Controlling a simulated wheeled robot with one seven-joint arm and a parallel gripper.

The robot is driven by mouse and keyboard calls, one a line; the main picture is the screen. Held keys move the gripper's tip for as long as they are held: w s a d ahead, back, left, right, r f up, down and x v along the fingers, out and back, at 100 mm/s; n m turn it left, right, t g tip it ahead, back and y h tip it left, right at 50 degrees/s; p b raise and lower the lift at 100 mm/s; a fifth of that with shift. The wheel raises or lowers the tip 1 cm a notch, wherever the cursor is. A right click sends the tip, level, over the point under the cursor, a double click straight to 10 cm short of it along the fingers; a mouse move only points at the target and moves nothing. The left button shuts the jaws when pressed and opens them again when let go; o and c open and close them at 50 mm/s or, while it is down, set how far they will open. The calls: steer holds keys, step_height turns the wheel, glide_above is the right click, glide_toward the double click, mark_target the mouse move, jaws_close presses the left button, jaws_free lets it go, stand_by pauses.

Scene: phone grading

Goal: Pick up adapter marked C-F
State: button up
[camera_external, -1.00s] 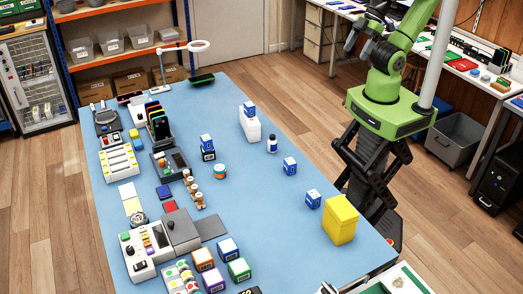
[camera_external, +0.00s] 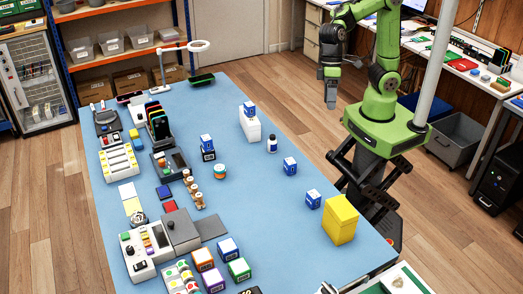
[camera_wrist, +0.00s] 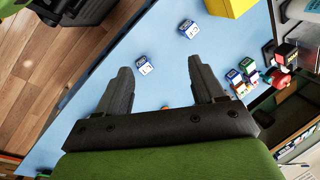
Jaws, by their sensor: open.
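Several small blue-and-white cubes that may be the adapters stand on the table; their markings are too small to read, so I cannot tell which is C-F. One cube (camera_external: 290,166) and another cube (camera_external: 313,199) stand on the bare right part. A third (camera_external: 250,108) sits on a white block, and another (camera_external: 207,141) sits on a dark block. My gripper (camera_external: 331,94) hangs off the table's right side, fingers down, apart from every cube. In the wrist view its fingers (camera_wrist: 160,68) are spread and empty; two cubes (camera_wrist: 144,65) (camera_wrist: 188,29) show beyond them.
A yellow box (camera_external: 340,220) stands near the right edge of the blue table (camera_external: 275,225). The left side is crowded with trays, devices and colored boxes (camera_external: 239,269). The middle right is mostly clear.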

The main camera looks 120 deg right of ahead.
steer(key=w+f+m+y+b, duration=0.3)
steer(key=w+f, duration=0.1)
steer(key=f, duration=0.3)
steer(key=w+f+m+g+y+b, duration=0.1)
steer(key=w+f+m+y+b, duration=0.2)
steer(key=f, duration=0.5)
steer(key=w+f+m+y+b, duration=0.3)
steer(key=w+f+m+y, duration=0.1)
steer(key=f, duration=0.3)
steer(key=shift+w+f+m+g, duration=0.2)
steer(key=shift+w+m+g, duration=0.1)
steer(key=shift+w+m, duration=0.4)
steer(key=shift+a+f+y+b, duration=0.15)
steer(key=shift+a+y+b, duration=0.05)
steer(key=shift+y+b, duration=0.1)
steer(key=b, duration=0.3)
glide_toward(317, 203)
steer(key=x, duration=0.4)
steer(key=shift+s+a, duration=0.1)
steer(key=shift+a, duration=0.05)
steer(key=b+x, duration=0.2)
steer(key=x, duration=0.3)
steer(key=shift+f, duration=0.15)
steer(key=shift+c, duration=0.6)
steer(key=c, duration=0.9)
